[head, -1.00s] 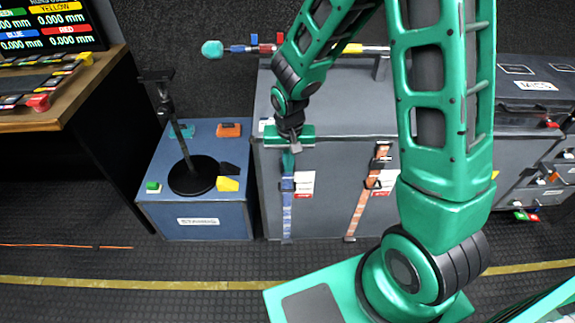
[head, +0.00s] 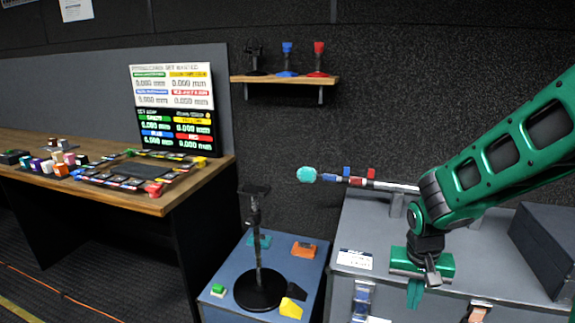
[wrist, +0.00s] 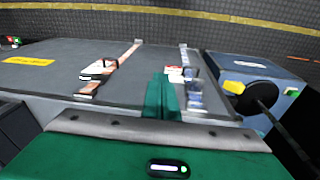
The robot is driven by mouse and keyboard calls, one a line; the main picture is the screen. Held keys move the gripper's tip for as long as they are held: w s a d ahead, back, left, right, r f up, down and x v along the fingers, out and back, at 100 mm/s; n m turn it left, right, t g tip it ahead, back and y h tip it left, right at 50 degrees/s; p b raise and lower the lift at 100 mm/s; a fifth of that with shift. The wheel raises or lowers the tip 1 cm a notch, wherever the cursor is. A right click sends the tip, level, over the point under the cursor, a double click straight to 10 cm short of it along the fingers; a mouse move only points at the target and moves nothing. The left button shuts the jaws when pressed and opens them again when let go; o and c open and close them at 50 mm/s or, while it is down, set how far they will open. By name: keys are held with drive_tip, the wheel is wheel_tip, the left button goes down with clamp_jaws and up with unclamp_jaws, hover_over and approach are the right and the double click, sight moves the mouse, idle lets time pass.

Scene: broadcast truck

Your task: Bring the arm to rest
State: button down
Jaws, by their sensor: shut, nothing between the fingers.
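My green arm (head: 510,150) reaches in from the right in the head view, bent at a dark joint. My gripper (head: 415,294) hangs at its end, pointing down, in front of the large grey case (head: 375,225). In the wrist view the green fingers (wrist: 163,98) are together with nothing between them. They appear over the grey case, between the orange strap (wrist: 112,70) and the blue strap (wrist: 190,80). I cannot tell the exact gap between the fingertips and the case.
A blue box (head: 225,300) with a black stand (head: 258,285) is left of the case. A rod with a teal ball (head: 306,174) lies along the case's back. A wooden desk (head: 190,190) is at left, a wall shelf (head: 285,79) behind. A dark box (head: 548,240) sits at right.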

drive_tip(key=s+d+r, duration=0.3)
drive_tip(key=s+r, duration=0.1)
drive_tip(key=s, duration=0.2)
drive_tip(key=s+d+r+m+y, duration=0.1)
drive_tip(key=s+d+r, duration=0.2)
drive_tip(key=s, duration=0.4)
drive_tip(key=s+d+r+m, duration=0.1)
drive_tip(key=s+d+r, duration=0.3)
drive_tip(key=s, duration=0.3)
drive_tip(key=shift+s+r+g, duration=0.2)
drive_tip(key=shift+r+g, duration=0.2)
drive_tip(key=c, duration=1.9)
unclamp_jaws()
drive_tip(key=shift+s+y, duration=0.3)
drive_tip(key=shift+s, duration=0.05)
drive_tip(key=shift+a, duration=0.1)
